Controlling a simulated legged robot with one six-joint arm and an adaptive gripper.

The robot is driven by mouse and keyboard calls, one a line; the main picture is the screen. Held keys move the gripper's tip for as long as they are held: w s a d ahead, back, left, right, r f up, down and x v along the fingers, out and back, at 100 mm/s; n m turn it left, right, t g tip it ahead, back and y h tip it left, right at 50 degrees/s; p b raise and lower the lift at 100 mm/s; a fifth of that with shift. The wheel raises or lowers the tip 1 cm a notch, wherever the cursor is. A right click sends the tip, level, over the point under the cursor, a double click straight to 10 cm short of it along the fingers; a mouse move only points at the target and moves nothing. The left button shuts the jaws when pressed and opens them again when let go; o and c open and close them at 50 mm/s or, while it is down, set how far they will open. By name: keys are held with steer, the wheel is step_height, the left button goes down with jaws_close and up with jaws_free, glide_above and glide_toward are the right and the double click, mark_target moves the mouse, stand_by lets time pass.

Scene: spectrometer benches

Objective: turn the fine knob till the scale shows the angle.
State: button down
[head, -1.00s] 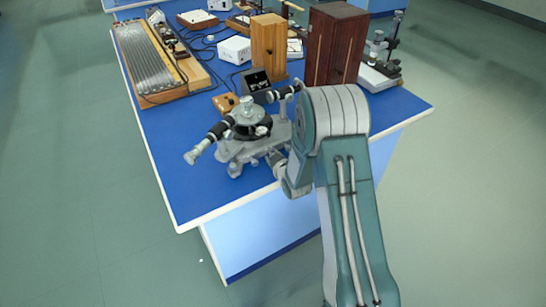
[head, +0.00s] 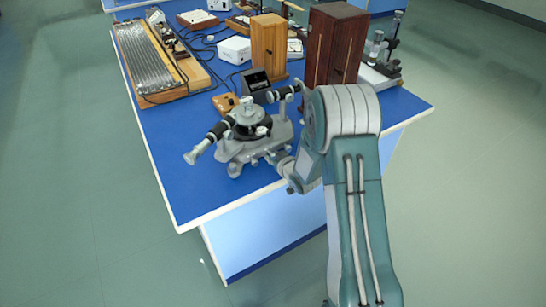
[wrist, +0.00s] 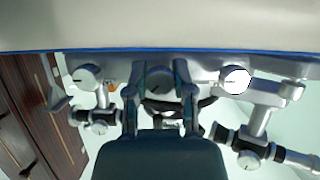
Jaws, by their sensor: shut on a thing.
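The spectrometer (head: 240,150) stands near the bench's front corner, with a grey base, a dark round middle and a telescope tube pointing front left. In the wrist view my gripper (wrist: 160,76) has one finger on each side of a grey round knob (wrist: 160,86) with a dark mark on its face, and is shut on it. Two pale round knobs, a left one (wrist: 87,76) and a right one (wrist: 235,80), sit to either side, apart from the fingers. In the head view my wrist hides the fingertips and the held knob. No scale reading is legible.
A dark box with a slanted face (head: 256,84) and a small wooden block (head: 225,102) stand behind the spectrometer. A dark brown cabinet (head: 334,45) and a lighter wooden case (head: 268,48) stand farther back. The blue bench top (head: 180,165) is clear at left front.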

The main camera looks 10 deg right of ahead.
steer(key=shift+s+f, duration=0.1)
steer(key=shift+f, duration=0.05)
steer(key=shift+c, duration=2.3)
jaws_free()
steer(key=v, duration=1.1)
steer(key=shift+s+r, duration=0.25)
steer(key=shift+s, duration=0.1)
